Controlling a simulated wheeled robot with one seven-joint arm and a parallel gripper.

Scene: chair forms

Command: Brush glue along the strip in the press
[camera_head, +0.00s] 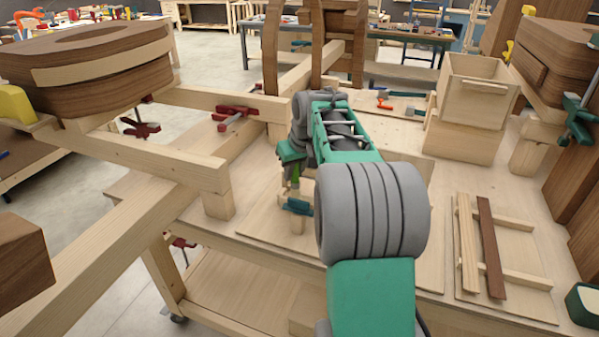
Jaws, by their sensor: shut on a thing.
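My arm reaches from the bottom middle over the bench, and its gripper (292,172) points down near the middle, partly hidden by my arm. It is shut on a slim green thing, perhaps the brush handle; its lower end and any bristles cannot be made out. Just below is a teal piece (298,206) on a small pale wooden block (297,224); I cannot tell if the held thing touches it. Which thing is the press is unclear. A pale strip (105,57) lies along the front of a dark curved form (90,85) at upper left. No glue can be made out.
A pale strip (467,240) and a dark strip (490,245) lie across a rack on the right of the bench. A wooden box (475,92) stands behind. Beams (130,160) and red clamps (232,115) crowd the left. Another curved form stands far right.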

